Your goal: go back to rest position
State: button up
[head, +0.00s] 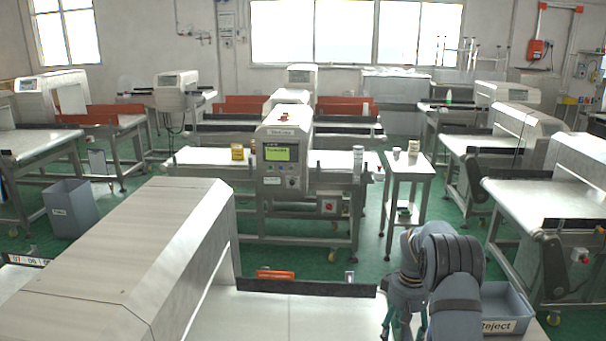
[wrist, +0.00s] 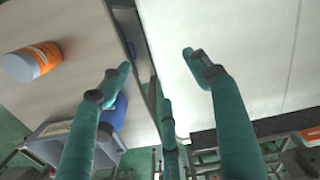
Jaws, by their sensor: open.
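My gripper (head: 404,329) shows at the bottom right of the head view, with its green fingers pointing down beside the near conveyor. In the wrist view my gripper (wrist: 156,62) has its green fingers spread apart with nothing between them. An orange and white container (wrist: 36,62) is on a pale surface at the left of the wrist view, clear of the fingers. My gripper is over the edge where two pale surfaces meet a dark gap.
A grey bin labelled Reject (head: 508,312) is right of my gripper. The near metal detector housing (head: 120,260) fills the lower left. A detector with a lit green screen (head: 278,153) stands mid-room. A small side table (head: 410,168) is right of it. Green floor lies between the machines.

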jog(key=a+f, duration=0.1)
jog(key=a, duration=0.1)
jog(key=a+f, duration=0.1)
jog(key=a, duration=0.1)
jog(key=a+f+p, duration=0.1)
jog(key=a+f, duration=0.1)
jog(key=shift+w+a, duration=0.25)
